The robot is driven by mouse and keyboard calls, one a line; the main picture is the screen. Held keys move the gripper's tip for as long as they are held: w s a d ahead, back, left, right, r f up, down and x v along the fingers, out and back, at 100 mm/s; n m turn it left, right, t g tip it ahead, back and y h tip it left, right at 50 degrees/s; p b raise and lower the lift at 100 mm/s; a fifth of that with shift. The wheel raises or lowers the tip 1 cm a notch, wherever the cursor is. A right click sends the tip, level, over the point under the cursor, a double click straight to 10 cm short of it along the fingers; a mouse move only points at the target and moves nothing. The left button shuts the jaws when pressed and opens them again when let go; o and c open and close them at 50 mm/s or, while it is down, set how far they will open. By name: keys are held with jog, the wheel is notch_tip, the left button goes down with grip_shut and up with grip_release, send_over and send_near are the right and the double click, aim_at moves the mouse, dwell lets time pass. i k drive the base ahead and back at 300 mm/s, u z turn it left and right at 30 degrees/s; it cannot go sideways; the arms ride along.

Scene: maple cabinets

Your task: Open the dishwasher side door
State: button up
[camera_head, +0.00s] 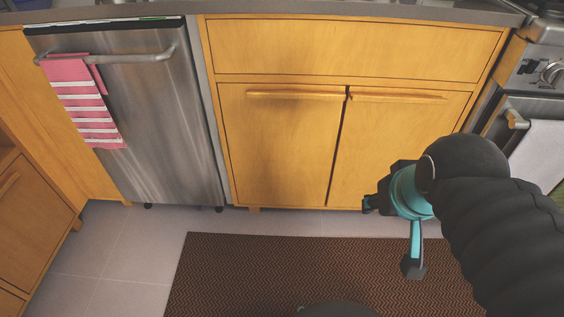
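The steel dishwasher (165,115) stands at the left, its front shut and a bar handle (120,58) across its top. To its right is a maple cabinet with two doors. The left door (275,150), on the dishwasher side, has a long wooden handle (297,95) along its top edge. The right door (395,150) has a similar handle (398,97). Both doors look closed, with a dark narrow gap between them. My gripper (390,236) is at the lower right, in front of the right door's lower part, apart from both handles. Its fingers are spread and empty.
A pink striped towel (88,105) hangs on the dishwasher handle. A brown mat (240,280) covers the floor before the cabinet. A steel oven (530,115) with a pale towel stands at the right. Tiled floor (110,255) at the left is clear.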

aim_at(281, 139)
jog(key=z, duration=1.1)
jog(key=k, duration=0.65)
jog(key=u, duration=0.05)
